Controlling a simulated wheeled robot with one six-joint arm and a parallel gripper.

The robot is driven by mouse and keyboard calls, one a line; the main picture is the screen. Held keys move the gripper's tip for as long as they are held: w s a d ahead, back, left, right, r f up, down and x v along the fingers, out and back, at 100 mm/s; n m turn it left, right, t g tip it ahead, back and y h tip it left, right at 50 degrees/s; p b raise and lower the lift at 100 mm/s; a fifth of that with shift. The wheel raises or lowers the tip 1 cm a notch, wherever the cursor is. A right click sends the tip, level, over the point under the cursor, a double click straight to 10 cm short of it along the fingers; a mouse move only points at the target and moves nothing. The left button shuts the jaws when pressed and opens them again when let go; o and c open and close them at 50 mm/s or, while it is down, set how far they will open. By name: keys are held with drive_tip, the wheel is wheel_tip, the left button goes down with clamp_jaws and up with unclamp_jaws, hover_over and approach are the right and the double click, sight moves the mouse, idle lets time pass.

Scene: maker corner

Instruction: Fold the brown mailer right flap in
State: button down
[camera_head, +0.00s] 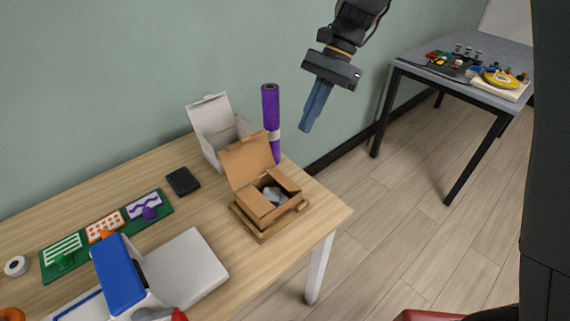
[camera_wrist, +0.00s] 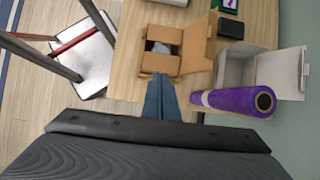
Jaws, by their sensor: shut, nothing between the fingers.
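The brown mailer (camera_head: 268,214) is an open cardboard box near the table's right end, its lid (camera_head: 245,160) standing up at the back. Its right flap (camera_head: 286,181) shows at the right side of the opening; its exact tilt is hard to tell. In the wrist view this flap (camera_wrist: 160,64) is the one nearest my fingers. The left flap (camera_head: 256,204) is on the opposite side. A grey crumpled item (camera_head: 272,195) lies inside. My gripper (camera_head: 307,127) is shut and empty, its blue fingers pointing down, above and to the right of the mailer, apart from it.
A purple roll (camera_head: 270,105) stands upright behind the mailer, close to my gripper's side. An open white box (camera_head: 211,148) stands behind it. A small black box (camera_head: 183,181) lies to the left. The mailer sits on a brown tray (camera_head: 262,238). Space right of the table is open.

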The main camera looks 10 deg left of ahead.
drive_tip(key=p, duration=0.4)
approach(278, 179)
drive_tip(key=x, duration=0.6)
drive_tip(key=shift+s+a+f, duration=0.1)
drive_tip(key=shift+s+f, duration=0.05)
drive_tip(key=shift+f, duration=0.05)
